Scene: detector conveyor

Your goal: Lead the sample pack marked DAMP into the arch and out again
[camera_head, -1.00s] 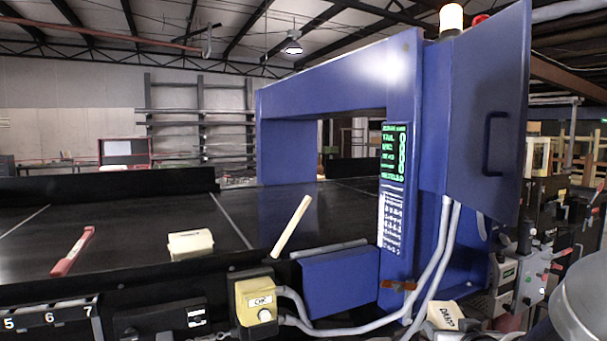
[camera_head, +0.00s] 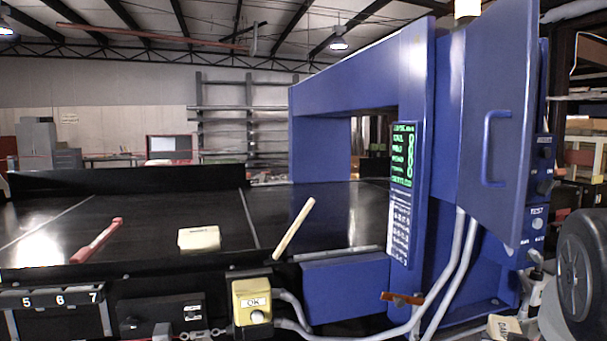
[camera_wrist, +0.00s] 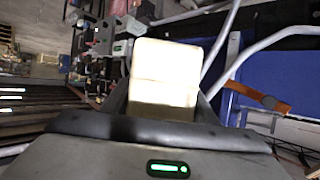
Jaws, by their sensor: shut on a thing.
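The blue arch (camera_head: 345,88) stands over the black conveyor belt (camera_head: 150,215), its opening visible in the head view. A cream pack (camera_head: 503,328) with dark lettering, partly cut off, shows at the lower right edge of the head view, low in front of the arch and outside it. In the wrist view the cream pack (camera_wrist: 165,65) stands upright between the fingers of my gripper (camera_wrist: 163,105), which is shut on it. No lettering shows on that side. In the head view the fingers are mostly out of frame.
Another pale pack (camera_head: 199,238), a red wand (camera_head: 97,240) and a beige stick (camera_head: 294,228) lie at the belt. A yellow OK button box (camera_head: 252,302) sits on the near rail. Pale hoses (camera_head: 455,265) and an open blue door (camera_head: 497,120) stand at the arch's right.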

